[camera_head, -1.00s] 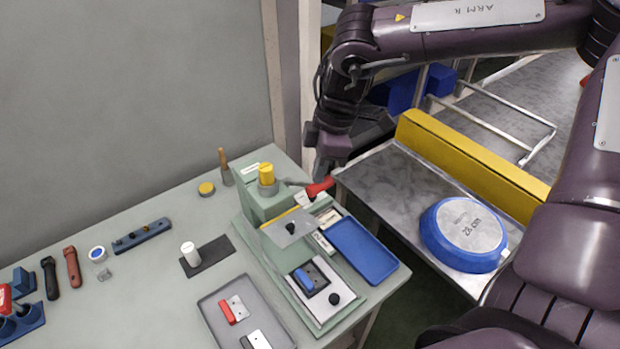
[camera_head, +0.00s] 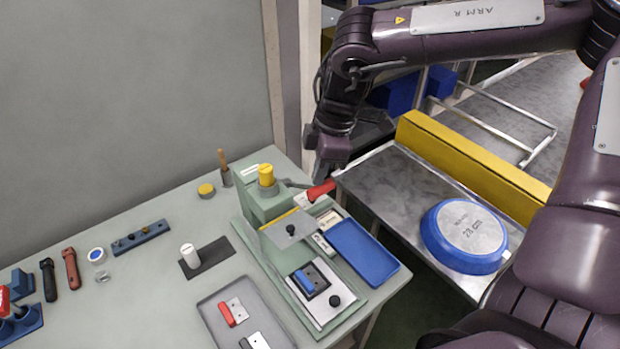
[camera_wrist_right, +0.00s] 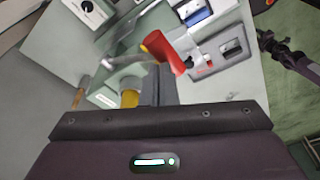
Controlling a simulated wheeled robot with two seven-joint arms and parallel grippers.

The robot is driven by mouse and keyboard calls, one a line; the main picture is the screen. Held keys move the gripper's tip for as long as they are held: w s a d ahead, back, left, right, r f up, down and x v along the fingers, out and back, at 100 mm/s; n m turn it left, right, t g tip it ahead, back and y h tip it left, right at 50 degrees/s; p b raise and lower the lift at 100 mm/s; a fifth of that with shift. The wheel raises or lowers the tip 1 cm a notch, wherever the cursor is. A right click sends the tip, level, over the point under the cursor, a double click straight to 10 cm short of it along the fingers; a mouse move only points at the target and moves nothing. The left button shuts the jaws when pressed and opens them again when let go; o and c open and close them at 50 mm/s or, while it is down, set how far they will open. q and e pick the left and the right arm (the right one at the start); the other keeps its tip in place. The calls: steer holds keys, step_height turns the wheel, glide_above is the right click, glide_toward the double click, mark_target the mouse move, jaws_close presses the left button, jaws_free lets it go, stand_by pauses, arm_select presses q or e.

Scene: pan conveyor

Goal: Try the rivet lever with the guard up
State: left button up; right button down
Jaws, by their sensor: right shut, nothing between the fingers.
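The pale green rivet press (camera_head: 256,207) stands on the bench with a yellow cap (camera_head: 266,176) on top. Its lever has a red handle (camera_head: 321,191) sticking out to the right on a grey arm. The red handle also shows in the right wrist view (camera_wrist_right: 165,52). A grey plate with a yellow edge (camera_head: 290,231), seemingly the guard, juts out over the press base; I cannot tell its set position. My right gripper (camera_head: 324,180) is shut and empty, right at the red handle; whether they touch is unclear.
A blue tray (camera_head: 362,253) lies right of the press. A grey tray (camera_head: 213,311) with red- and black-handled pieces sits in front. A blue pan (camera_head: 437,252) lies upside down on the metal conveyor, bordered by a yellow rail (camera_head: 470,158).

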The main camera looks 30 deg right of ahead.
steer(key=shift+r, duration=0.1)
step_height(320, 180, up, 9)
steer(key=p, duration=0.5)
stand_by(0.7)
stand_by(0.4)
